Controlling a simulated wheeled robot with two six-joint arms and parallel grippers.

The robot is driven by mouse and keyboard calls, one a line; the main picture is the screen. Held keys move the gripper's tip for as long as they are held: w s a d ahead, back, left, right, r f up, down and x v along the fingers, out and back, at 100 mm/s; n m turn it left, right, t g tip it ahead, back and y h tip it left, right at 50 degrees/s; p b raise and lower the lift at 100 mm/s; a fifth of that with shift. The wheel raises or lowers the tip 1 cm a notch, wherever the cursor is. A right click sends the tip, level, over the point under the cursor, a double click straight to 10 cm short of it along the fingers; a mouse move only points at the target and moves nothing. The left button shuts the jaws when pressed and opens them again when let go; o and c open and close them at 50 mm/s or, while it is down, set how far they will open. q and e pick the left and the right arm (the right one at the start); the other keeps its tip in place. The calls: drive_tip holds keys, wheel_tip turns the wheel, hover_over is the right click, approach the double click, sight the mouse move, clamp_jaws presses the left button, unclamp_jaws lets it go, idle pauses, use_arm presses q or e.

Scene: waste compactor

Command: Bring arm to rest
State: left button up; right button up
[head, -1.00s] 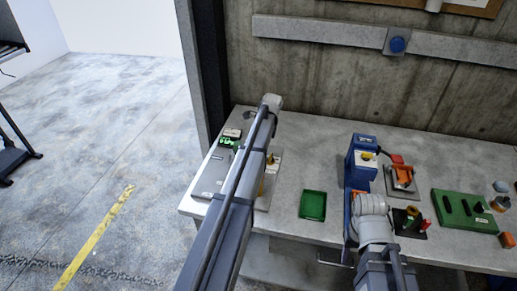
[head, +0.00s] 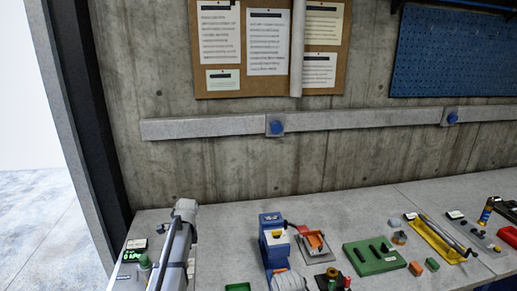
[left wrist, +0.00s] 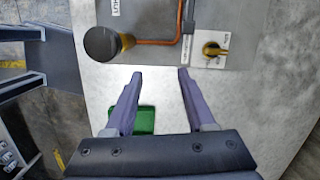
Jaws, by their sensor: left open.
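My left arm (head: 178,245) rises from the bottom of the head view over the left end of the bench; its jaws are hidden there. In the left wrist view my left gripper (left wrist: 160,73) is open, with nothing between its two fingers. The fingers point toward a grey panel (left wrist: 155,12) with a dark round knob (left wrist: 103,43) and a brass key-like switch (left wrist: 213,50). They appear over bare bench. A green tray (left wrist: 145,121) lies partly behind the left finger.
An orange part on a plate (head: 315,243), a green slotted block (head: 373,256) and a yellow tray (head: 440,242) lie rightward. A concrete wall (head: 230,165) with a rail (head: 200,128) backs the bench.

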use_arm(q)
drive_tip(key=s+d+f+n+b, duration=0.2)
drive_tip(key=s+d+n, duration=0.3)
drive_tip(key=s+d, duration=0.7)
drive_tip(key=s+d+f+n+b, duration=0.2)
drive_tip(key=s+d+f+n, duration=0.1)
drive_tip(key=s+d, duration=1)
drive_tip(key=shift+s+n+h, duration=0.4)
drive_tip(key=shift+s+n, duration=0.25)
drive_tip(key=shift+n, duration=0.25)
